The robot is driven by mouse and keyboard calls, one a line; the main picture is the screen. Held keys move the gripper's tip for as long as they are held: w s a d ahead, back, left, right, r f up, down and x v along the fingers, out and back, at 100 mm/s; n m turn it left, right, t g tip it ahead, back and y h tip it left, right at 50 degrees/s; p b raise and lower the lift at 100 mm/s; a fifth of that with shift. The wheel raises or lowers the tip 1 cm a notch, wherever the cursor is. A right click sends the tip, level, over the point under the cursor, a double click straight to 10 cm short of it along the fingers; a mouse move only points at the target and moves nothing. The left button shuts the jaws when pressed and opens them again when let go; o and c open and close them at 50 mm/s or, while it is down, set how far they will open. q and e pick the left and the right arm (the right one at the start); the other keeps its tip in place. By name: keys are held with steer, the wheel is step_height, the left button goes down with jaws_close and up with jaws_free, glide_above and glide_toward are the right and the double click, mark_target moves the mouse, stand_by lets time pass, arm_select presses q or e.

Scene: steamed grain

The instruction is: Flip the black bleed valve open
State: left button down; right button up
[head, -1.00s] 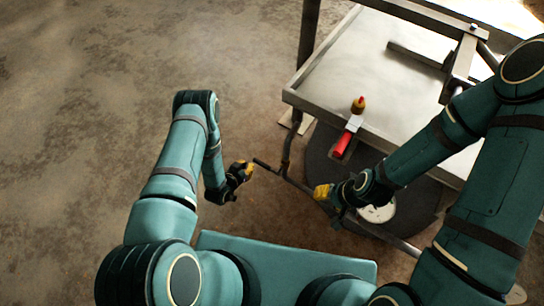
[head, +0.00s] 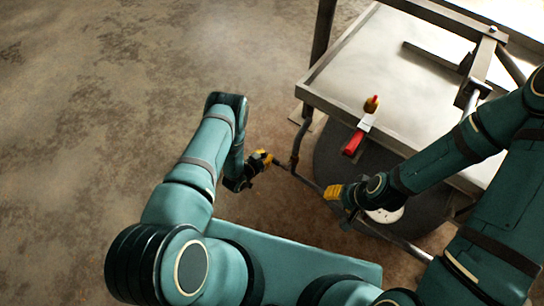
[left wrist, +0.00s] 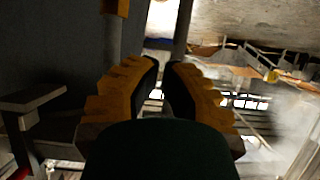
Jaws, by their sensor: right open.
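I cannot make out the black bleed valve for certain in either view. A thin dark pipe (head: 307,182) runs low below the cart's near left corner. My left gripper (head: 268,159) is at this pipe's left end and overlaps it in the head view; contact is unclear. In the left wrist view, its yellow fingers (left wrist: 164,80) have black pads close together with a narrow gap; nothing clearly shows gripped between them. My right gripper (head: 331,192) is open beside the pipe, further right, above a round white part (head: 384,215).
A metal table (head: 345,98) fills the upper right. A dark round base (head: 330,160) lies beneath. The floor (head: 100,110) at left is clear.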

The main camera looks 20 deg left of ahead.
arm_select(q)
steer(key=b, duration=0.1)
glide_above(276, 162)
steer(key=w+a, duration=0.1)
steer(key=a, duration=0.1)
step_height(276, 162, down, 2)
steer(key=shift+w+f, duration=0.15)
steer(key=shift+f, duration=0.1)
step_height(276, 162, down, 3)
steer(key=shift+f+b, duration=0.1)
steer(key=shift+b, duration=0.45)
steer(key=shift+f, duration=0.35)
steer(key=shift+s+a, duration=0.1)
steer(key=shift+s, duration=0.1)
